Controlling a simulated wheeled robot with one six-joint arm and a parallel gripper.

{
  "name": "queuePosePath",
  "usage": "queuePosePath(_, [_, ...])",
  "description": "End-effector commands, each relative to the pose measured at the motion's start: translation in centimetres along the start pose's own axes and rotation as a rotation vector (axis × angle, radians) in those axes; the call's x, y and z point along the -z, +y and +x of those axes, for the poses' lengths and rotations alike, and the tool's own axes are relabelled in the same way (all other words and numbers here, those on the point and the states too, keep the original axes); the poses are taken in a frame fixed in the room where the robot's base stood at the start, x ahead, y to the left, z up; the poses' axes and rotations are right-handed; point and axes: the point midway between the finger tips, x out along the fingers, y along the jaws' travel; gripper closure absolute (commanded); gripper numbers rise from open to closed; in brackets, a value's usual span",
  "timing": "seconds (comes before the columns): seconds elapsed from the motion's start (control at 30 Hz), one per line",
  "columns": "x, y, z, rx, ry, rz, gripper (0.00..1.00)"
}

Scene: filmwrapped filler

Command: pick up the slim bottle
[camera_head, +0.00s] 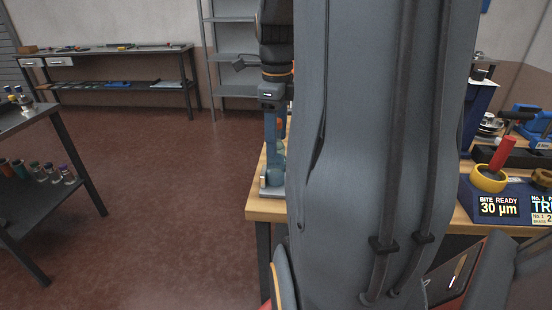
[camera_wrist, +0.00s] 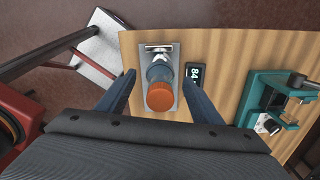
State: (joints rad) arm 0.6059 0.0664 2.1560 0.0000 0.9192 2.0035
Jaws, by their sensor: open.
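In the wrist view a bottle with an orange cap (camera_wrist: 160,97) and a blue-grey body stands on a small metal plate (camera_wrist: 171,48) on the wooden bench. My gripper (camera_wrist: 160,72) is open, with one finger on each side of the bottle and a visible gap on both sides. In the head view my gripper (camera_head: 273,148) points down over the bench's left end. A blue-grey rounded part of the bottle (camera_head: 275,176) shows low there above the plate (camera_head: 271,192). My arm hides the rest.
A small black display (camera_wrist: 195,73) reading 84 lies close right of the plate. A teal fixture (camera_wrist: 262,98) stands farther right. In the head view, a yellow ring holder (camera_head: 488,180) and red handle sit right.

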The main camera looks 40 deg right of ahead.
Motion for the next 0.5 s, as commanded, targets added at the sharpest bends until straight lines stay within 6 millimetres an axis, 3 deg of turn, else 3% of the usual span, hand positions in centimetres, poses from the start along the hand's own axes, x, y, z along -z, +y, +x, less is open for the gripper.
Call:
queuePosePath(0.2, [-0.3,0.1,3.1,-0.004,0.002,-0.001,0.40])
queuePosePath(0.5, [-0.3,0.1,3.9,0.000,0.000,-0.002,0.40])
